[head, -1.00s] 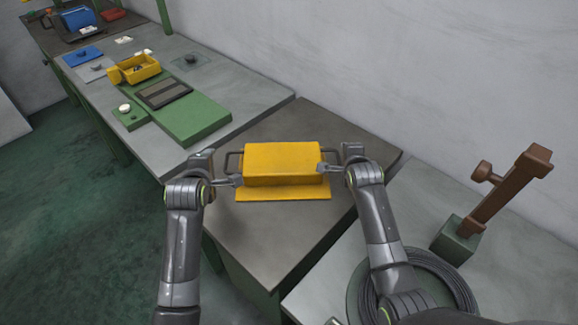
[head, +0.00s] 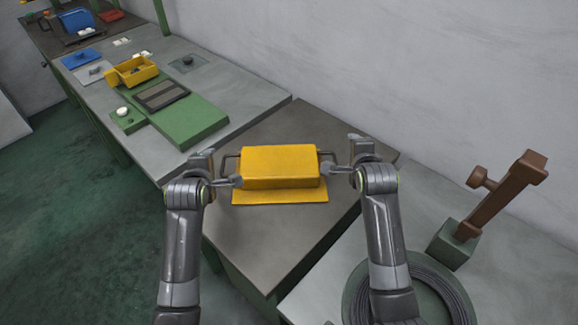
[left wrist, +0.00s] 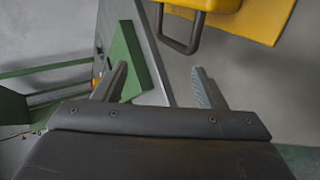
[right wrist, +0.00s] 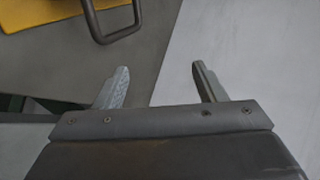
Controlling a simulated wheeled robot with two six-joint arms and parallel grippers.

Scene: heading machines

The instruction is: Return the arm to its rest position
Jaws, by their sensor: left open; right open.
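A yellow box (head: 280,167) with a dark handle on each side stands on a yellow plate (head: 280,197) on the grey table. My left gripper (head: 222,170) is at the box's left side; in the left wrist view its two fingers (left wrist: 158,85) are apart and empty, with the handle (left wrist: 182,32) beyond them. My right gripper (head: 345,160) is at the box's right side; in the right wrist view its fingers (right wrist: 160,85) are apart and empty, with the other handle (right wrist: 112,22) beyond them. Neither gripper holds anything.
A brown lever on a green block (head: 455,245) and a dark wire coil (head: 445,290) are at the right. At the left, a bench carries a green board (head: 188,122), an open yellow bin (head: 135,70) and small parts. A wall runs behind.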

